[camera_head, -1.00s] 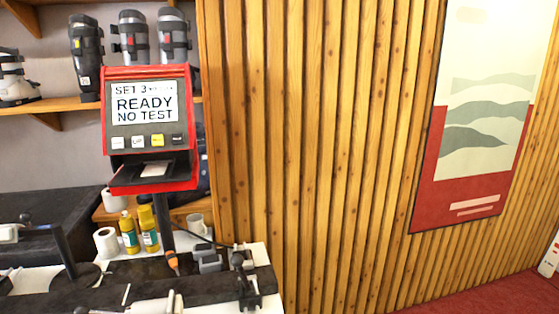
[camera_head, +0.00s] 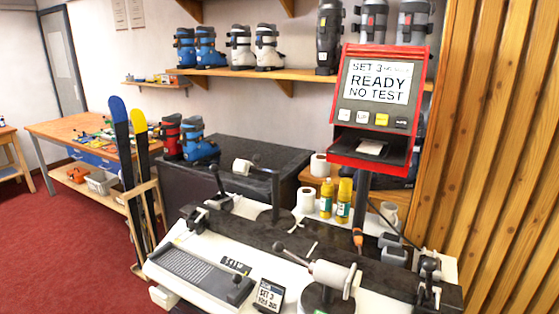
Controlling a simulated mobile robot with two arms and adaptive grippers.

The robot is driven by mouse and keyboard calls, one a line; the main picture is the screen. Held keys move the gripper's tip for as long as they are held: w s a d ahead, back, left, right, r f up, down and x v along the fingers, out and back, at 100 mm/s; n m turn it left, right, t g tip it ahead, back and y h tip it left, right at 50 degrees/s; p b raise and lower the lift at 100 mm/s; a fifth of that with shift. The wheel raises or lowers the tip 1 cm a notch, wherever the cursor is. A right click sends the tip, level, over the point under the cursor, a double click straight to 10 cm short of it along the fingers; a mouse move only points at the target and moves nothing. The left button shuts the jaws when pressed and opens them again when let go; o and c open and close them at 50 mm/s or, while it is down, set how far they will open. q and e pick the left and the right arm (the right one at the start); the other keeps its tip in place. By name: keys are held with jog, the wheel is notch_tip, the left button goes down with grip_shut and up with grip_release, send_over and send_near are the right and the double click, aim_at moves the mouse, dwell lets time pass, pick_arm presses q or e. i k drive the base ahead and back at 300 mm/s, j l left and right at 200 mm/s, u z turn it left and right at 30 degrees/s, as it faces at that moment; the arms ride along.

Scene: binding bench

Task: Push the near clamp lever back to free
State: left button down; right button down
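The binding bench (camera_head: 180,290) fills the lower middle, with a long dark bar across it. A clamp with a black lever (camera_head: 216,182) stands at the bar's left end, its lever tilted up. Another black clamp (camera_head: 428,268) stands at the right end, its handle upright. A lever with a round dark knob (camera_head: 280,247) sticks out left from a white cylinder (camera_head: 332,274) on a dark round base at the front. I cannot tell which one is the near clamp lever, or whether either clamp is locked. Neither of my grippers is in view.
A red-framed screen (camera_head: 378,85) reads "READY, NO TEST". A small display (camera_head: 268,295) and a ridged grey pad (camera_head: 200,274) lie at the bench's front. Yellow bottles (camera_head: 344,200) stand behind. Skis (camera_head: 123,140) lean at the left; red floor (camera_head: 50,240) is open there.

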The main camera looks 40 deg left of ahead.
aim_at(214, 169)
jog(key=u, duration=1.8)
jog(key=i+j+z, duration=0.1)
jog(key=z, duration=0.5)
jog(key=i+j+z, duration=0.2)
jog(key=j, duration=0.3)
jog(key=i+j+z, duration=0.15)
jog(key=j, duration=0.3)
jog(key=j+z, duration=0.2)
jog(key=j, duration=0.3)
jog(key=i+j+z, duration=0.15)
jog(key=j, duration=0.4)
